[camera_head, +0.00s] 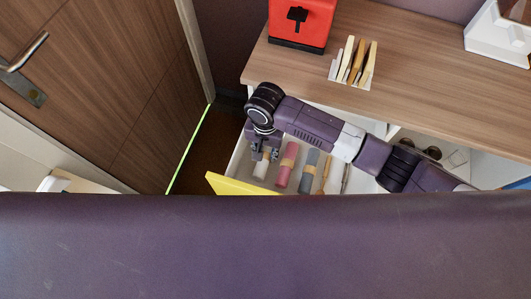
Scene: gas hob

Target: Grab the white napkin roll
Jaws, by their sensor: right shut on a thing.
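The white napkin roll (260,171) lies at the left end of an open drawer (230,183) with a yellow front. My right gripper (265,154) reaches down into the drawer from above and is shut on the upper part of this roll. The gripper hides part of the roll. A pink roll (284,178) and a grey roll (306,182), each with a tan band, lie just to the right of it. My left gripper is not in view.
Thin utensils (325,178) lie right of the rolls. A wooden counter (420,90) is above the drawer, carrying a red appliance (300,22), a slotted holder with handles (353,62) and a white object (495,40). A wooden door (110,80) stands at left. My purple body covers the bottom.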

